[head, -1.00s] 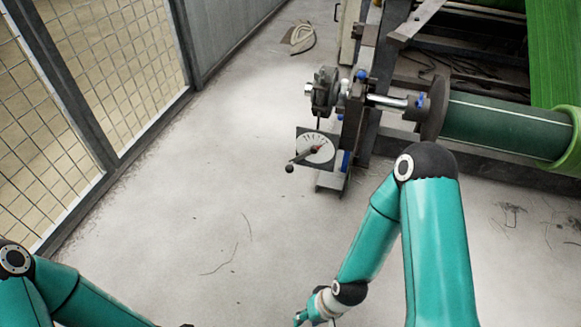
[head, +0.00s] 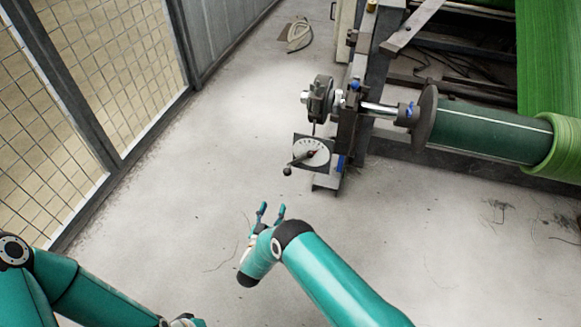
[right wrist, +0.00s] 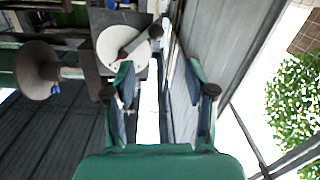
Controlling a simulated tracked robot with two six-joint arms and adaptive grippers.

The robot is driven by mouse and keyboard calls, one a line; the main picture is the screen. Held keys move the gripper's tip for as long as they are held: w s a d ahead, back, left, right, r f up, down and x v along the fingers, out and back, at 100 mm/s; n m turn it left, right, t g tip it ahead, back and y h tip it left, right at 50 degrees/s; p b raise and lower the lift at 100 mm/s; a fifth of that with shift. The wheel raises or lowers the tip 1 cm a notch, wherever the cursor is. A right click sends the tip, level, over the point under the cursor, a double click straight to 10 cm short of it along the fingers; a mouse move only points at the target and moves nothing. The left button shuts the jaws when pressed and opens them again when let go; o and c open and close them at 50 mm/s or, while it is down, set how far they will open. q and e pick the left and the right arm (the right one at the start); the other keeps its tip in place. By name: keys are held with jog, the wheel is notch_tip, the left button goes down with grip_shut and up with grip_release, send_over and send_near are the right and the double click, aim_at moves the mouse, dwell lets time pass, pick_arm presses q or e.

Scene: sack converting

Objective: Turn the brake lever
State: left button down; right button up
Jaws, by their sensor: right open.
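The brake lever (head: 298,162) is a short dark arm with a round black knob, on a square plate with a white dial (head: 317,155). In the head view it points down and to the left from the dial's middle. In the right wrist view the lever (right wrist: 143,40) crosses the dial (right wrist: 108,45) toward the upper right. My right gripper (head: 270,209) is open and empty, below and slightly left of the knob, apart from it. Its two fingers (right wrist: 161,70) also show in the right wrist view, with the lever beyond them.
A dark disc brake (head: 320,98) and metal shaft (head: 380,109) sit above the dial, leading to a green roll (head: 490,130) at right. A mesh fence (head: 60,110) stands at left. The floor (head: 190,200) between is clear.

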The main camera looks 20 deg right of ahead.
aim_at(286, 175)
jog(key=shift+h, duration=0.4)
jog(key=b+x, duration=0.3)
jog(key=x, duration=0.4)
jog(key=b+x, duration=0.3)
jog(key=x, duration=0.5)
jog(key=shift+w+d+r, duration=0.15)
jog(key=shift+w+r, duration=0.05)
jog(key=shift+r, duration=0.05)
jog(key=shift+w+d+r+b, duration=0.2)
jog(key=shift+w+d+b, duration=0.1)
jog(key=shift+w, duration=0.2)
